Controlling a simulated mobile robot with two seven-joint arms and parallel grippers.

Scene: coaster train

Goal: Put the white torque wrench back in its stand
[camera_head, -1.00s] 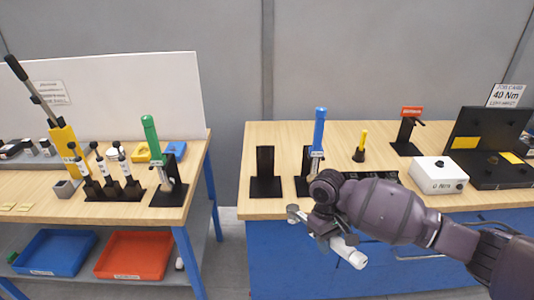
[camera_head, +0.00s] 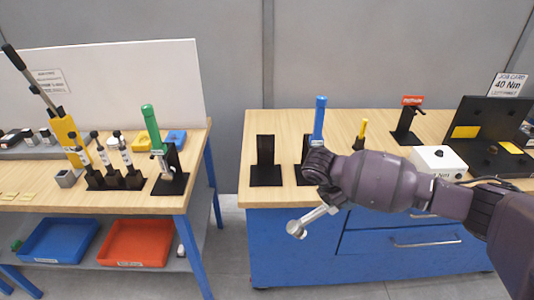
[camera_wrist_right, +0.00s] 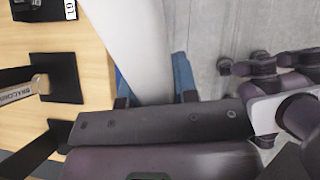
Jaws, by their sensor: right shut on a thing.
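The white torque wrench (camera_head: 312,220) is in my right gripper (camera_head: 328,192), in front of the right bench's front edge. Its round metal head points down and left; its other end is hidden behind my wrist. In the right wrist view its thick white handle (camera_wrist_right: 135,42) runs between the fingers of the gripper (camera_wrist_right: 155,98). An empty black stand (camera_head: 265,162) is on the right bench, left of the blue-handled wrench (camera_head: 319,120), whose own stand is partly hidden by my arm. My left gripper is out of view.
The right bench (camera_head: 285,122) also carries a yellow-handled tool (camera_head: 362,130), a red-labelled black stand (camera_head: 407,122) and a white box (camera_head: 438,160). A green-handled wrench (camera_head: 152,125) stands on the left bench. A floor gap separates the benches.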

